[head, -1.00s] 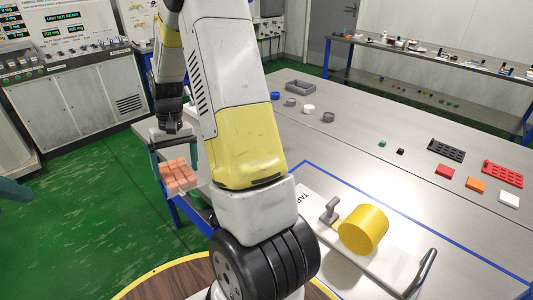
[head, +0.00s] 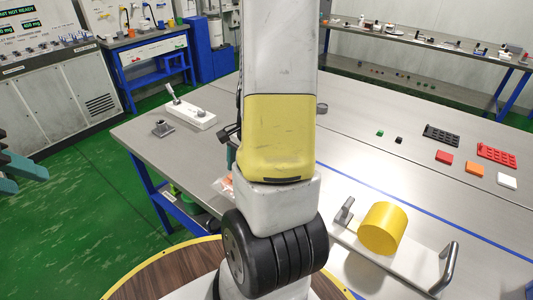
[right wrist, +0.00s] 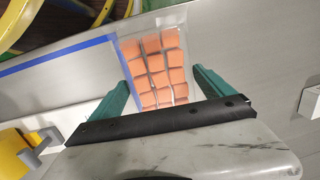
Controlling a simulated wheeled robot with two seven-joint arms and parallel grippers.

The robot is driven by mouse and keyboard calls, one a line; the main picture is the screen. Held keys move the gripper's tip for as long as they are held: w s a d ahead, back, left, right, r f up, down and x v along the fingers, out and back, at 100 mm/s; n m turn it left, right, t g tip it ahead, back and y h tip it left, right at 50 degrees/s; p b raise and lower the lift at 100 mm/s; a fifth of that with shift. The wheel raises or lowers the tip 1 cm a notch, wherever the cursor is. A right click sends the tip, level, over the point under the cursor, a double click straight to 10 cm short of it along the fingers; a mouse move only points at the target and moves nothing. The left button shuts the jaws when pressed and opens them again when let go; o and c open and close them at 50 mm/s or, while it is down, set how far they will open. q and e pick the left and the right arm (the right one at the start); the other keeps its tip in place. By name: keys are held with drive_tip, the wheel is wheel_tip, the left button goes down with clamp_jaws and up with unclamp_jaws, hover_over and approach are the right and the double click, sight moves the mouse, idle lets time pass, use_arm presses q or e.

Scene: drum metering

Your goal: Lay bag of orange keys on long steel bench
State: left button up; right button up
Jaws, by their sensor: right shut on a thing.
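The bag of orange keys (right wrist: 153,68) is a clear bag with rows of orange blocks. In the right wrist view it sits between the teal fingers of my right gripper (right wrist: 161,82), which is shut on it. In the head view only a sliver of the bag (head: 226,185) shows at the left of my arm, near the bench's front edge; the right gripper is mostly hidden there. The long steel bench (head: 350,115) runs from the left corner to the right. My left gripper (head: 28,181) is at the left edge, its teal fingers apart and empty.
A yellow cylinder (head: 383,228) stands on a white handled plate (head: 400,266) at the front right. A white block with a lever (head: 190,113) is at the bench's left end. Black (head: 442,135) and red (head: 497,154) trays lie right. The bench's middle is partly clear.

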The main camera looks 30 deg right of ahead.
drive_tip(key=w, duration=0.5)
drive_tip(key=w+f, duration=0.1)
drive_tip(key=w, duration=0.9)
drive_tip(key=shift+w+f, duration=0.2)
drive_tip(key=shift+w, duration=0.15)
drive_tip(key=shift+w+f, duration=0.2)
drive_tip(key=shift+f, duration=1.55)
drive_tip(key=shift+f, duration=0.1)
drive_tip(key=o, duration=1.7)
